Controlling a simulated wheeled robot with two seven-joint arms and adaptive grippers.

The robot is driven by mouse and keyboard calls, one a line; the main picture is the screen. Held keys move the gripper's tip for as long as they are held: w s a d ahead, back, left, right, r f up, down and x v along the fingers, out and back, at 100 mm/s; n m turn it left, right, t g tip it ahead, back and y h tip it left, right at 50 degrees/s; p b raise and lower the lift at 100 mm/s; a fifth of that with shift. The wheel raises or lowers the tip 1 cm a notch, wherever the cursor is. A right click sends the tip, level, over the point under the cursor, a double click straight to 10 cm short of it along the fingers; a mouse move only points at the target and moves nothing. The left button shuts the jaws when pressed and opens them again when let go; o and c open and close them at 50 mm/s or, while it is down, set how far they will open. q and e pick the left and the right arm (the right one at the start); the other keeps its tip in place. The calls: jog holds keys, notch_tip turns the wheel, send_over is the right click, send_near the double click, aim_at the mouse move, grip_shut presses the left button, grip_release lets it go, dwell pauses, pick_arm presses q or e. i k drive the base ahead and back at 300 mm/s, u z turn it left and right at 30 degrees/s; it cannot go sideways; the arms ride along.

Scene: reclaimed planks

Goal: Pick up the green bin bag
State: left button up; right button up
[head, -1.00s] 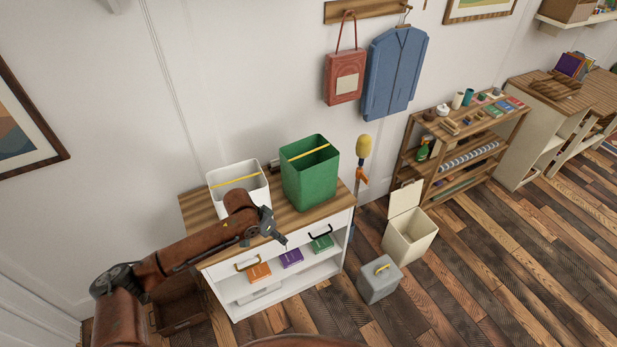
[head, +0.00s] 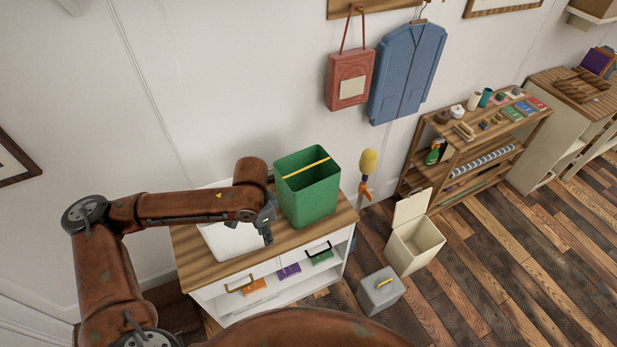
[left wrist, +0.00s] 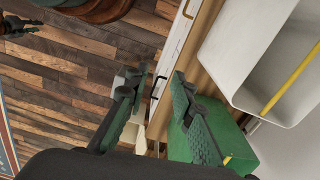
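The green bin bag (head: 310,195) is a tall, open-topped green box shape with a yellow band across its mouth. It stands upright on the wooden top of a white cabinet (head: 215,272). In the left wrist view the green bin bag (left wrist: 222,140) is partly hidden behind a finger. My left gripper (head: 267,230) is just left of it, over the cabinet's front part, with its fingers apart and nothing between them. The left gripper (left wrist: 160,80) also shows open in the left wrist view. A dark shape at that view's upper left may be my right gripper (left wrist: 14,26), too small to read.
A white bin (head: 232,240) with a yellow band (left wrist: 290,80) stands left of the green one, largely hidden by my arm. A yellow-headed duster (head: 368,162) is right of the cabinet. A cream lidded bin (head: 415,243) and a grey box (head: 380,290) stand on the floor.

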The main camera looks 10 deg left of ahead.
aim_at(307, 180)
jog(key=i, duration=1.3)
